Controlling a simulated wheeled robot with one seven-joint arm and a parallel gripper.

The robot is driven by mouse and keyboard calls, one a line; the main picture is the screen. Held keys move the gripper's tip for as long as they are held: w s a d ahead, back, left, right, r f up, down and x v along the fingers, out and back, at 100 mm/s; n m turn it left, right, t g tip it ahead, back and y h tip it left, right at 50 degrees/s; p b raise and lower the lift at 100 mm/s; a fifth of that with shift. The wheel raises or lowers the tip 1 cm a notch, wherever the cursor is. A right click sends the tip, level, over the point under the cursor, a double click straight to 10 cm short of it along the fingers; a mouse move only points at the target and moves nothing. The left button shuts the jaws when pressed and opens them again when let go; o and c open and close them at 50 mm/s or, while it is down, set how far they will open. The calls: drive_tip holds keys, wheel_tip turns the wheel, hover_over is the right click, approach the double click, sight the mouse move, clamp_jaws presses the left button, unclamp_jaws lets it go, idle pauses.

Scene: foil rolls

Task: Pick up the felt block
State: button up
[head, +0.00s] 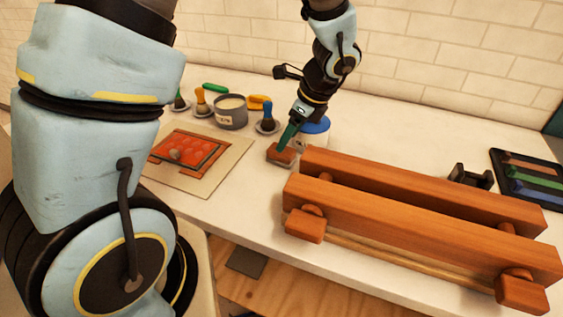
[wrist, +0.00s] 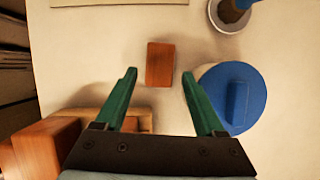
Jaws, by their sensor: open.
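The felt block (head: 281,154) is a small reddish-brown block with a paler lower layer, lying on the white table beside the left end of the long wooden frame. In the wrist view it shows as an upright brown rectangle (wrist: 160,64) between and slightly beyond the two green fingertips. My gripper (wrist: 159,74) is open and empty, pointing down at the block. In the head view my gripper (head: 286,142) is just over the block and partly covers it. I cannot tell from these views whether a finger touches it.
A blue-lidded pot (wrist: 232,97) stands close to the right finger. The wooden frame (head: 420,205) fills the table to the right. A board with an orange panel (head: 188,150), a grey tin (head: 231,115) and brushes in small dishes (head: 267,122) lie to the left.

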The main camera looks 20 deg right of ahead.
sight(281, 155)
drive_tip(key=shift+b+x, duration=2.2)
drive_tip(key=shift+x, duration=0.7)
drive_tip(key=shift+r, duration=0.1)
clamp_jaws()
